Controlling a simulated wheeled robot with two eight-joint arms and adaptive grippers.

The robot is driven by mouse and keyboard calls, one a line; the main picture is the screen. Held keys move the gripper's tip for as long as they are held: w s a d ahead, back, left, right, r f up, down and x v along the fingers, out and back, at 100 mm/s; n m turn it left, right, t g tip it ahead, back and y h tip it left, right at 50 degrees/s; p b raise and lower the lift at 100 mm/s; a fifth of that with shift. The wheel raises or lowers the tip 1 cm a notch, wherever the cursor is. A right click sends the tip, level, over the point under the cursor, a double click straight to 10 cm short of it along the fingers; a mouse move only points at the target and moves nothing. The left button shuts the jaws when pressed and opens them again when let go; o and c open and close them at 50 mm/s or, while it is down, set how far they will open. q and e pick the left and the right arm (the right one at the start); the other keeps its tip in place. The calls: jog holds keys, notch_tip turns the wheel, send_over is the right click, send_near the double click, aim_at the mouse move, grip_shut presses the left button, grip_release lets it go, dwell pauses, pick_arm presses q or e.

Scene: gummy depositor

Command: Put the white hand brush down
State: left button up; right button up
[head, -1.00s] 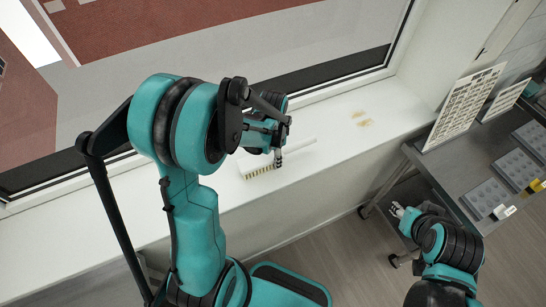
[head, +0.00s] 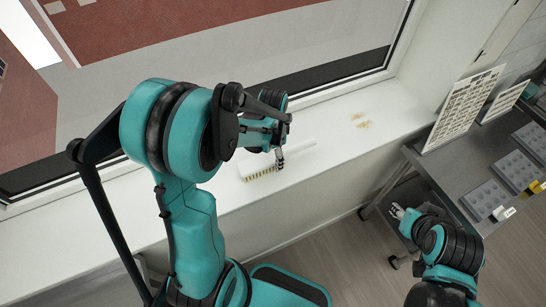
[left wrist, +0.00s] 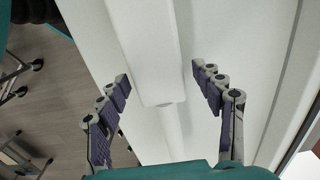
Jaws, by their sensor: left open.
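The white hand brush (head: 262,172) lies on the white window sill, its yellowish bristles along the near side and its thin handle pointing right. My left gripper (head: 279,160) is at the brush, near where the head meets the handle; part of the brush is hidden behind it. In the left wrist view my left gripper (left wrist: 161,74) is open, with one finger on each side of the white brush (left wrist: 148,45) and gaps showing beside it. My right gripper (head: 399,211) is off to the right, away from the sill, too small to tell its opening.
The window sill (head: 340,140) is clear to the right, except for small yellowish stains (head: 362,124). The window frame runs behind it.

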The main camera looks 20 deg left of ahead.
pick_arm(q)
notch_tip(320, 180, up, 10)
jog(key=r+p, duration=0.1)
jog(key=p, duration=0.1)
jog(key=s+d+r+n+t, duration=0.4)
jog(key=s+n+t, duration=0.3)
jog(key=s, duration=0.3)
jog(key=shift+s+r+n, duration=0.25)
jog(key=shift+r+n, duration=0.25)
jog(key=shift+r, duration=0.35)
jog(key=shift+d+f, duration=0.1)
jog(key=shift+f, duration=0.05)
jog(key=b, duration=1.5)
send_near(273, 157)
jog(key=s+d+f, duration=0.1)
jog(key=f, duration=0.1)
jog(key=s+d+f, duration=0.1)
jog(key=s+f, duration=0.1)
jog(key=s+d+f, duration=0.1)
jog(key=d+f, duration=0.1)
jog(key=shift+s, duration=0.25)
jog(key=shift+r+p, duration=0.3)
jog(key=shift+p, duration=0.1)
jog(key=shift+o, duration=0.6)
